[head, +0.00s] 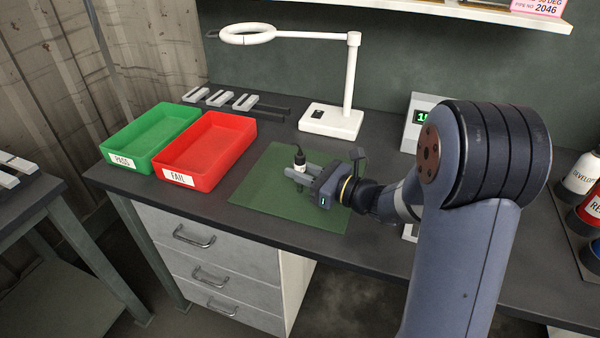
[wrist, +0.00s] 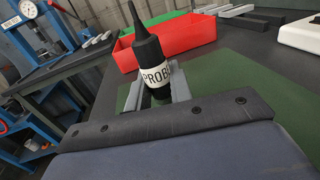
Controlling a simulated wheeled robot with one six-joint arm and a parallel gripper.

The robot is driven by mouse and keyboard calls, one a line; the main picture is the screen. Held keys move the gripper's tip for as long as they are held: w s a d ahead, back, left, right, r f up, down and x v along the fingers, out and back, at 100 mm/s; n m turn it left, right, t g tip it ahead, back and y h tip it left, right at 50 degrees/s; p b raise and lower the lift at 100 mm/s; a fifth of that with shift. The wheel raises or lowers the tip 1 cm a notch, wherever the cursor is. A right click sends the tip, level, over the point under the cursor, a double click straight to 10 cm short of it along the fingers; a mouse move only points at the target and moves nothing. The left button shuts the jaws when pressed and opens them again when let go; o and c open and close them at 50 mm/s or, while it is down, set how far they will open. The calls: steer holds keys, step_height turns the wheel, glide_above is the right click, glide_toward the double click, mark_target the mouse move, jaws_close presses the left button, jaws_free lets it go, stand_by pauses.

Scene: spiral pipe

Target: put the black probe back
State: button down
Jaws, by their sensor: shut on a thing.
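The black probe (wrist: 150,55) has a white band lettered PROB and a thin pointed black top. In the wrist view it stands upright, slightly tilted, between my gripper's fingers. My gripper (head: 300,170) is shut on the probe, over the green mat (head: 262,212) on the bench. In the head view the probe (head: 299,158) shows as a small dark tip at the fingers. Its lower end is hidden by the fingers, so I cannot tell whether it touches the mat.
A green PASS tray (head: 118,160) and a red FAIL tray (head: 178,179) stand left of the mat. A white ring lamp (head: 331,122) stands behind it. A display unit (head: 420,116) stands at the back right, partly behind my arm. Labelled bottles (head: 580,176) stand far right.

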steer(key=shift+f, duration=0.1)
steer(key=shift+f, duration=0.15)
steer(key=c, duration=1.3)
jaws_free()
steer(key=shift+d+r, duration=0.15)
steer(key=shift+r, duration=0.1)
steer(key=v, duration=1.1)
steer(key=shift+s+d+f, duration=0.1)
steer(key=shift+s+d, duration=0.2)
steer(key=shift+s, duration=0.05)
